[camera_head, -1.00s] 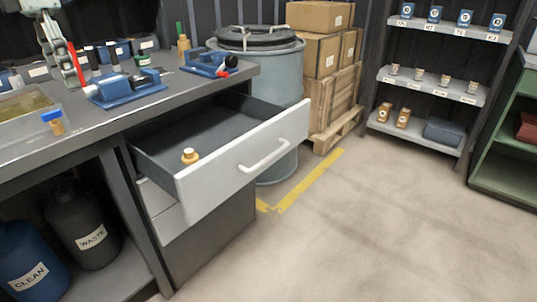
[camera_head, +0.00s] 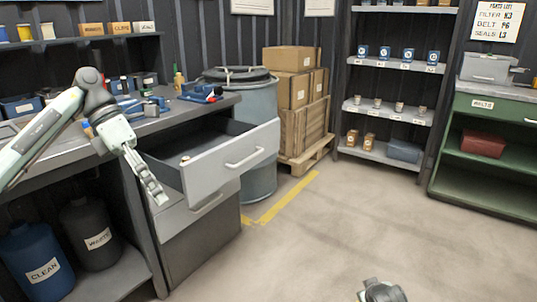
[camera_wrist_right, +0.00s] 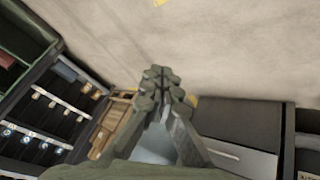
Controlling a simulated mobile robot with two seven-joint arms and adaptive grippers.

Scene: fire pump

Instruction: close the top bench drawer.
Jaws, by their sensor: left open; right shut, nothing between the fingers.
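The top bench drawer (camera_head: 228,160) is pulled well out of the bench (camera_head: 170,125) in the head view, with its pale front and bar handle (camera_head: 244,158) facing the open floor. A small brass piece (camera_head: 184,159) shows inside it. My left gripper (camera_head: 157,192) is open and empty, pointing down just left of the drawer's near front corner; I cannot tell whether it touches. My right gripper (camera_wrist_right: 160,75) is shut and empty in the right wrist view, with floor and cabinet fronts behind it. Part of my right arm shows at the head view's bottom edge.
A lower drawer (camera_head: 190,212) sits under the top one. A grey-blue drum (camera_head: 260,110) stands behind the drawer, beside boxes on a pallet (camera_head: 305,165). Blue (camera_head: 35,262) and black (camera_head: 92,235) jugs stand under the bench. The floor (camera_head: 330,230) in front is clear.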

